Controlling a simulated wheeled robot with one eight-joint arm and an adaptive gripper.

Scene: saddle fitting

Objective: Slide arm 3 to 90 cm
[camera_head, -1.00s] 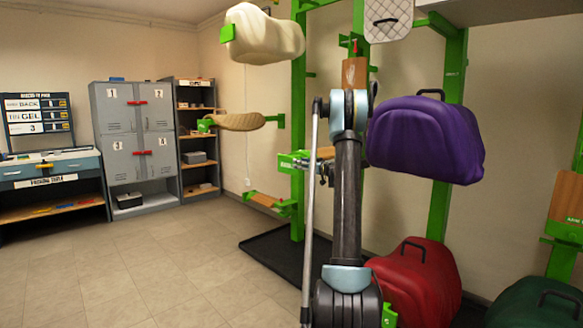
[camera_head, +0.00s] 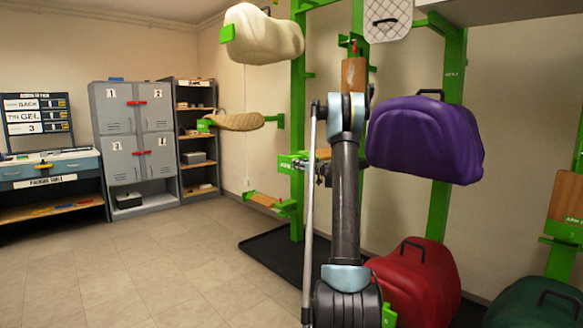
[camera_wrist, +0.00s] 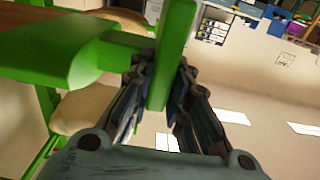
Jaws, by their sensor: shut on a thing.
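A green saddle arm with a wooden top (camera_head: 322,153) and a green end plate (camera_head: 287,162) is on the green upright, partly behind my own arm; its label is too small to read. In the wrist view my gripper (camera_wrist: 166,68) is shut on an upright green bar (camera_wrist: 174,45), with a finger on each side. The bar joins a green bracket (camera_wrist: 85,65) with a wooden board (camera_wrist: 45,28) at left. In the head view the gripper is mostly hidden behind my arm. No height mark can be read.
A low empty arm (camera_head: 270,202) is below. The floor (camera_head: 150,260) at left is clear.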

